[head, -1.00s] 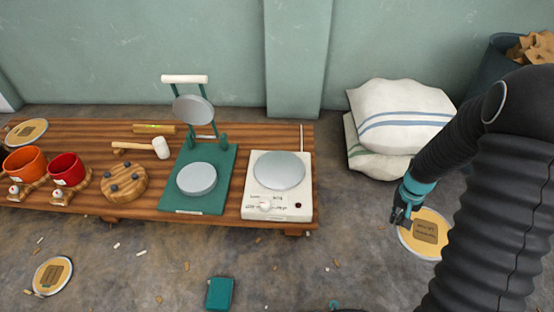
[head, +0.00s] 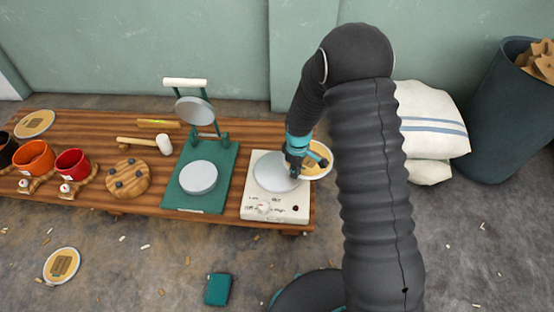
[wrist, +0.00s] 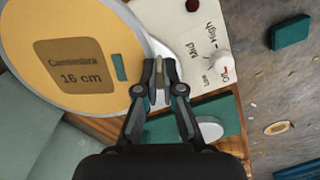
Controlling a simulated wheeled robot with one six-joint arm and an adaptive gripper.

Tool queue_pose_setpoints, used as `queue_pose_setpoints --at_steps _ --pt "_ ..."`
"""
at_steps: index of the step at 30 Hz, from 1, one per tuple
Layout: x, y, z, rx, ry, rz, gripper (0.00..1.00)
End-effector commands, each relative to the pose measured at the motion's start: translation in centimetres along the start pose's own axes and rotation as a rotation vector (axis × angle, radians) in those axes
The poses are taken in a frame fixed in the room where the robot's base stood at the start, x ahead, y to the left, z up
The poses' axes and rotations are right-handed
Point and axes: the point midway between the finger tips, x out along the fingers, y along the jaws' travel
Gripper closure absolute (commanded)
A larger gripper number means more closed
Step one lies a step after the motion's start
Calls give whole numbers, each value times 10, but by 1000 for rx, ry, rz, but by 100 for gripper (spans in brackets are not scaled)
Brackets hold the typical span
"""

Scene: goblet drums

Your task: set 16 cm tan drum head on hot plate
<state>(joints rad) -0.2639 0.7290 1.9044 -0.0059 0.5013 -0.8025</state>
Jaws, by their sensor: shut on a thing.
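The tan drum head (wrist: 60,55) fills the upper left of the wrist view, a tan disc with a pale rim and a brown label reading 16 cm. My gripper (wrist: 160,82) is shut on its rim. In the head view the drum head (head: 318,160) shows at the right edge of the hot plate, partly hidden by my gripper (head: 295,172). The hot plate (head: 262,206) is a cream box with a round grey plate, a knob and a red dot. The drum head appears held above its right side; I cannot tell whether it touches.
A green press (head: 200,178) with a raised grey disc stands left of the hot plate. A mallet (head: 163,144), a round wooden block (head: 128,178) and red and orange cups share the bench. Another tan disc (head: 62,266) lies on the floor. White sacks (head: 430,125) lie at right.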

Motion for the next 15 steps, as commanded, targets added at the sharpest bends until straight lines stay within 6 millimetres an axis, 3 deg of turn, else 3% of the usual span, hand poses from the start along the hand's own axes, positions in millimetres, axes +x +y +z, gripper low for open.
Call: queue_pose_setpoints --at_steps 1,6,15 --pt "-8 -7 -14 -98 0 0 100" --pt "-10 -21 -44 -355 0 1 100" --pt "-6 -26 -55 -470 1 3 100"
